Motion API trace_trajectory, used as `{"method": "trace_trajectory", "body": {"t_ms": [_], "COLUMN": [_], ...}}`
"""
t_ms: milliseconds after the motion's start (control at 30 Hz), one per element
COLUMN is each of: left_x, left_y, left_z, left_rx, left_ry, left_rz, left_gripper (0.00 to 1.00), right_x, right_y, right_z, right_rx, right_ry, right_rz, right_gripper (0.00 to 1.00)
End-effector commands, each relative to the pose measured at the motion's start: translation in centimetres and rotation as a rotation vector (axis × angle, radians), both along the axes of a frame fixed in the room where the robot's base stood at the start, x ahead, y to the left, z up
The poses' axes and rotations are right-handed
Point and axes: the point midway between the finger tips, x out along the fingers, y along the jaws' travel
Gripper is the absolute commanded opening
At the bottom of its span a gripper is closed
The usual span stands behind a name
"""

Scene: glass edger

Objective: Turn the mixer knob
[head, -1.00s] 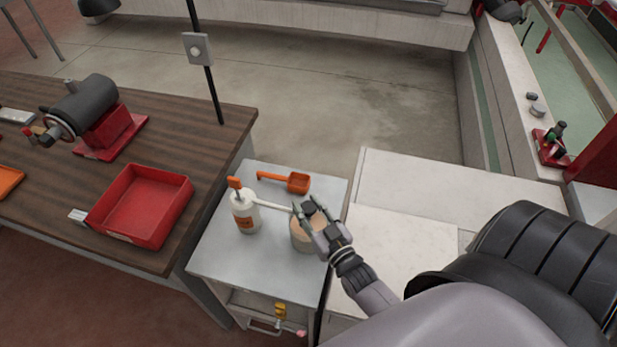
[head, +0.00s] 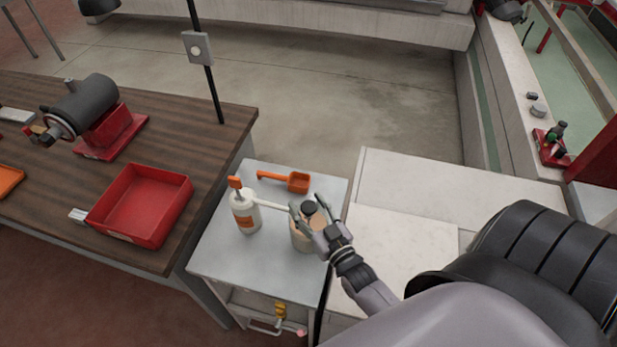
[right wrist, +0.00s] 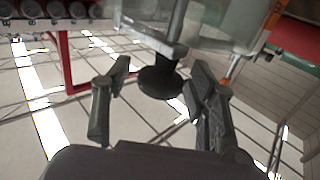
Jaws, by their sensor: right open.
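The mixer knob (head: 308,208) is a small black cap on top of a beige cup-shaped mixer (head: 303,236) on the grey cart. My right gripper (head: 311,213) is open around the knob, with one finger on each side. In the right wrist view the black knob (right wrist: 160,83) shows between the two spread fingers (right wrist: 158,85), with a gap visible on the left side; whether the right finger touches it, I cannot tell. My fingers partly hide the cup in the head view. My left gripper is not in view.
A wooden table (head: 215,125) with a red tray (head: 140,203) stands left. White blocks (head: 400,240) stand right.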

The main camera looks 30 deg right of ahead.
Motion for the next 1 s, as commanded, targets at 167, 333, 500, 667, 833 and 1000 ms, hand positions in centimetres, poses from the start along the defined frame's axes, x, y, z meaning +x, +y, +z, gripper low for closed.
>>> {"method": "trace_trajectory", "body": {"t_ms": [167, 333, 500, 667, 833, 1000], "left_x": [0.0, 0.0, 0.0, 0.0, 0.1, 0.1], "left_y": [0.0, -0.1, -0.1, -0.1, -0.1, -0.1], "left_z": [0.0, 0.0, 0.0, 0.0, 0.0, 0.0], "left_rx": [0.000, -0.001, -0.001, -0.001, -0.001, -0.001], "left_ry": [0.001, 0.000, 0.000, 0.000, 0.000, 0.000], "left_rz": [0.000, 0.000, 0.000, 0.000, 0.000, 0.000], "left_gripper": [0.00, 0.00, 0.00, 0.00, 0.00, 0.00], "right_x": [-1.8, -5.4, -8.9, -11.0, -11.9, -11.9], "right_y": [0.1, 0.4, 0.7, 0.9, 1.0, 0.9], "right_z": [-0.2, -0.1, -0.1, -0.1, 0.0, 0.0], "right_rx": [0.000, 0.000, 0.000, 0.000, 0.001, 0.001], "right_ry": [0.005, 0.004, 0.004, 0.001, -0.002, -0.002], "right_rz": [0.000, 0.000, 0.000, 0.000, 0.000, 0.000], "right_gripper": [0.53, 0.53, 0.53, 0.53, 0.53, 0.53]}}
